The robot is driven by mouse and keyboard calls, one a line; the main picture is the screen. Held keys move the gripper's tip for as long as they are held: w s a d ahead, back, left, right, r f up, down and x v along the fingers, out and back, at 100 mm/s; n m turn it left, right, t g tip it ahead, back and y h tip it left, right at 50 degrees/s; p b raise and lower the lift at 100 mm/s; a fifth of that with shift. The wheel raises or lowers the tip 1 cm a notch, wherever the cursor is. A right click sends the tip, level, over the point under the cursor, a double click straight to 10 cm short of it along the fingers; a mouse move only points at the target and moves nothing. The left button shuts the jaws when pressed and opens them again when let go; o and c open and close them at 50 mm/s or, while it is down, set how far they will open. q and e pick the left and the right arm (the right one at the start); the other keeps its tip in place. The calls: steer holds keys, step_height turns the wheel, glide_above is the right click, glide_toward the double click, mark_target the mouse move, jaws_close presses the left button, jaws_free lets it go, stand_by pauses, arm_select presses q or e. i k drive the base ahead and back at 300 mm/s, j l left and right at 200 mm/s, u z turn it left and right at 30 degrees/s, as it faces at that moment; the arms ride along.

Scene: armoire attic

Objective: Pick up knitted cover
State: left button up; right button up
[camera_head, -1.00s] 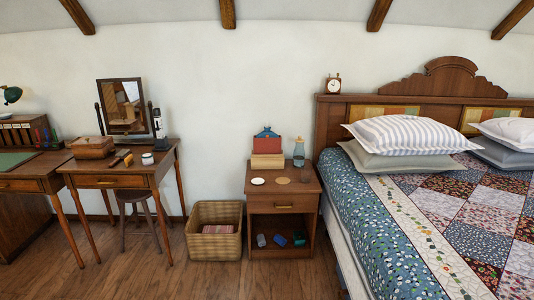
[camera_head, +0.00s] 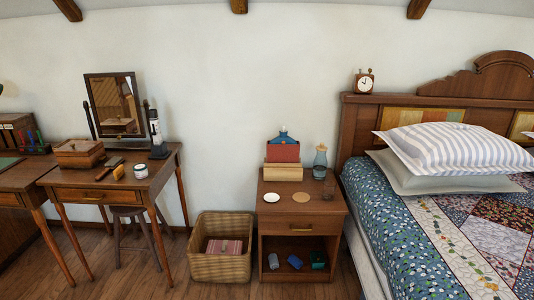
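No item is plainly a knitted cover. A folded red and white striped cloth (camera_head: 224,247) lies in the wicker basket (camera_head: 221,268) on the floor; I cannot tell if it is knitted. A red item with a blue top (camera_head: 284,152) stands upright in a pale wooden holder (camera_head: 284,175) at the back of the nightstand. Small grey, blue and green items (camera_head: 295,262) lie in the nightstand's open lower shelf, too small to identify. Neither of my grippers is in view.
The nightstand (camera_head: 315,222) stands between basket and bed (camera_head: 395,235), with discs and a glass bottle (camera_head: 320,161) on top. The dressing table (camera_head: 130,182) with mirror and a stool is at left. Wooden floor shows in front of the basket.

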mark_target(276, 154)
steer(key=i+u, duration=0.1)
steer(key=i, duration=0.35)
steer(key=i+l+u, duration=0.15)
steer(key=i, duration=0.25)
steer(key=i+l+u, duration=0.1)
steer(key=i, duration=0.35)
steer(key=l, duration=0.1)
